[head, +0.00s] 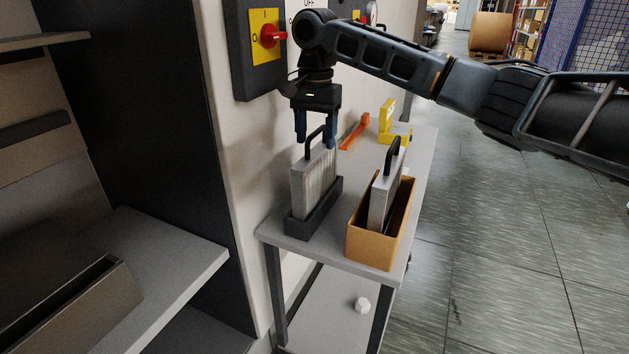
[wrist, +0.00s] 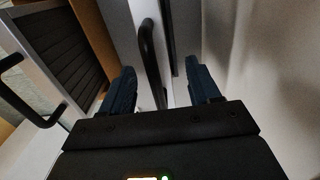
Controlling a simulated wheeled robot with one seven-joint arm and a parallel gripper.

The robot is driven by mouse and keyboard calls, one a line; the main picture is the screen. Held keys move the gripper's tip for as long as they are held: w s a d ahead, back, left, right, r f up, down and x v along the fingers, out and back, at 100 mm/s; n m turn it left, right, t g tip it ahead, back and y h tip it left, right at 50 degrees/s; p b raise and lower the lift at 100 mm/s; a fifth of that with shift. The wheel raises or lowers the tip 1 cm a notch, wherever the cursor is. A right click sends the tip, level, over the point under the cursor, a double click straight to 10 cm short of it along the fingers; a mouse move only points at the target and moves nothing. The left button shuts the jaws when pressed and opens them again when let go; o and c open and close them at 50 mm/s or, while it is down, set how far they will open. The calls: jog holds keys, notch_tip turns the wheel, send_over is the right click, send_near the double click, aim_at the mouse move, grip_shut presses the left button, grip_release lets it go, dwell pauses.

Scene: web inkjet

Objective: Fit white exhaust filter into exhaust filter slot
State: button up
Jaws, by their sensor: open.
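A filter with a pale pleated face and black handle, likely the white exhaust filter (head: 314,184), stands upright in a dark grey holder (head: 316,216) on a small table. My gripper (head: 316,141) points down over it, open. Its two fingers hang on either side of the black handle; in the wrist view the handle (wrist: 149,50) lies between the fingertips (wrist: 160,85), with no clear contact. A long open-topped slot in a metal housing (head: 75,300), possibly the exhaust filter slot, is on the shelf at lower left.
A second filter (head: 379,202) with a black handle stands in an orange-brown box (head: 372,246) to the right; its face is dark in the wrist view (wrist: 62,40). An orange bar (head: 354,132) and yellow bracket (head: 388,122) lie behind. A red-knobbed switch (head: 271,36) is on the wall.

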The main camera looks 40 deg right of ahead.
aim_at(319, 148)
jog(key=shift+d+f, duration=0.2)
jog(key=shift+f, duration=0.95)
jog(key=shift+d+f, duration=0.2)
jog(key=shift+f, duration=0.9)
jog(key=shift+c, duration=0.4)
grip_shut()
